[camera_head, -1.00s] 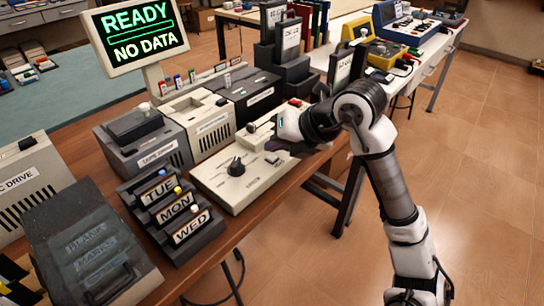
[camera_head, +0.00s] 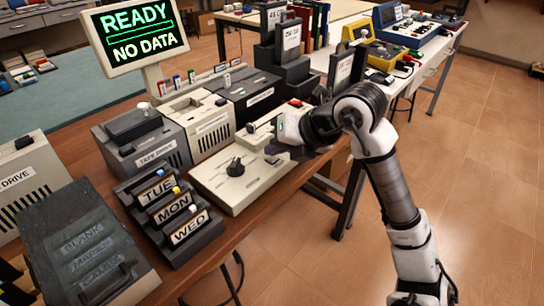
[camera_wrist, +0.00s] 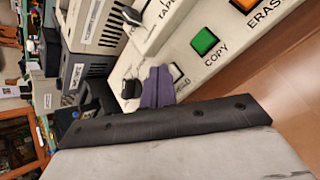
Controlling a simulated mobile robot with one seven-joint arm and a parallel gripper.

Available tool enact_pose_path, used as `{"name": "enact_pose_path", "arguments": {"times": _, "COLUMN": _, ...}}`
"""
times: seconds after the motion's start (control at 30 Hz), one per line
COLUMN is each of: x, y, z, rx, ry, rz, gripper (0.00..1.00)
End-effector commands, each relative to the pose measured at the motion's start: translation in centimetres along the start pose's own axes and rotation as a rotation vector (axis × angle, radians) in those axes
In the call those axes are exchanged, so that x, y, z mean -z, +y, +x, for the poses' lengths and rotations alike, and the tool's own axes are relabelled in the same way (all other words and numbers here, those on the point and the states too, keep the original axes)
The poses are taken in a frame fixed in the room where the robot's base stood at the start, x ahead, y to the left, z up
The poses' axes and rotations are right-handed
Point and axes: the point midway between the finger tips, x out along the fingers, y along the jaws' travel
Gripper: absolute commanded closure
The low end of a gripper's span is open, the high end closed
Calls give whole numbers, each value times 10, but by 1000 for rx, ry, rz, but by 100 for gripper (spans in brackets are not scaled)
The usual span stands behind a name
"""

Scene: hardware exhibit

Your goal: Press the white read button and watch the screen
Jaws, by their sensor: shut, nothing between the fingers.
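The screen (camera_head: 135,36) at the upper left of the head view shows green "READY" above white "NO DATA". The cream control panel (camera_head: 222,192) with a black knob lies on the wooden table, beside the label rack. My gripper (camera_head: 284,151) is over the panel's right part. In the wrist view my gripper (camera_wrist: 158,88) is shut and empty, its purple-grey fingers pointing down at the panel. A pale button (camera_wrist: 179,72) with a dark surround shows right beside the fingertips, partly hidden; its label is not readable. I cannot tell whether the fingers touch it.
A green COPY button (camera_wrist: 205,42) and an orange ERASE button (camera_wrist: 244,4) are near the fingers. The rack labelled TUE, MON, WED (camera_head: 172,213) and a tape drive (camera_head: 148,148) stand left of the panel. Open floor (camera_head: 480,170) is at the right.

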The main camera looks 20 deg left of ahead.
Motion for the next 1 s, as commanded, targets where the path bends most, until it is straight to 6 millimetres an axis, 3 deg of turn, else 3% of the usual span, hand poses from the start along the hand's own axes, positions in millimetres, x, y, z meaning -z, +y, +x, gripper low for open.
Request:
{"name": "enact_pose_path", "arguments": {"times": 0.6, "x": 2, "y": -2, "z": 3, "rx": 0, "ry": 1, "rz": 0, "gripper": 100}}
{"name": "enact_pose_path", "arguments": {"times": 1.0, "x": -7, "y": 6, "z": -9, "rx": 1, "ry": 0, "rz": 0, "gripper": 100}}
